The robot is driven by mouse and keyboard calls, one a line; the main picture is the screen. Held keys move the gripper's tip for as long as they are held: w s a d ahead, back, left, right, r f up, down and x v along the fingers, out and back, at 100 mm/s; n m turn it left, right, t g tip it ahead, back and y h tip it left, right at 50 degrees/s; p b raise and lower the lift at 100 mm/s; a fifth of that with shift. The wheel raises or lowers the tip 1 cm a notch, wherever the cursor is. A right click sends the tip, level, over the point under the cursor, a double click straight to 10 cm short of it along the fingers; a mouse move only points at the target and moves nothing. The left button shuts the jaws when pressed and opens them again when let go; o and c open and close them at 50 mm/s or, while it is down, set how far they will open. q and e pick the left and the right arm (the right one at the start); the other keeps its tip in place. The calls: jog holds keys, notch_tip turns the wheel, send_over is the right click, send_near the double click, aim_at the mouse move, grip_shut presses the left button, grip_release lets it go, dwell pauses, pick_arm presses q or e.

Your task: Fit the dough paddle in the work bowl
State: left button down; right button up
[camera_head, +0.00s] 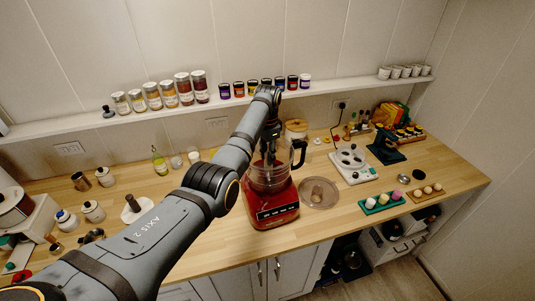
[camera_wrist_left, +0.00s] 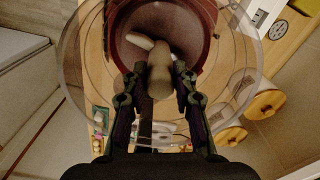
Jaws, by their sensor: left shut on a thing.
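The red food processor (camera_head: 272,208) stands on the wooden counter, with its clear work bowl (camera_head: 285,178) on top and a dark handle at the right. My left gripper (camera_head: 268,152) points down over the bowl, its tips at or inside the mouth. In the left wrist view the gripper (camera_wrist_left: 160,85) is shut on the beige hub of the dough paddle (camera_wrist_left: 160,62). A pale paddle arm shows over the round dark red area inside the bowl rim. I cannot tell whether the paddle touches the bowl's centre. My right gripper is not in view.
A clear round lid (camera_head: 318,193) lies on the counter right of the processor. A white appliance with round wells (camera_head: 352,165) and a green egg tray (camera_head: 383,203) stand farther right. A shelf (camera_head: 235,101) with jars runs along the wall behind.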

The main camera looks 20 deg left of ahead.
pick_arm(q)
jog(key=shift+f, duration=0.65)
jog(key=shift+s, duration=0.1)
jog(key=c, duration=1.4)
grip_release()
jog(key=shift+f, duration=0.1)
jog(key=o, duration=0.4)
notch_tip(320, 180, up, 12)
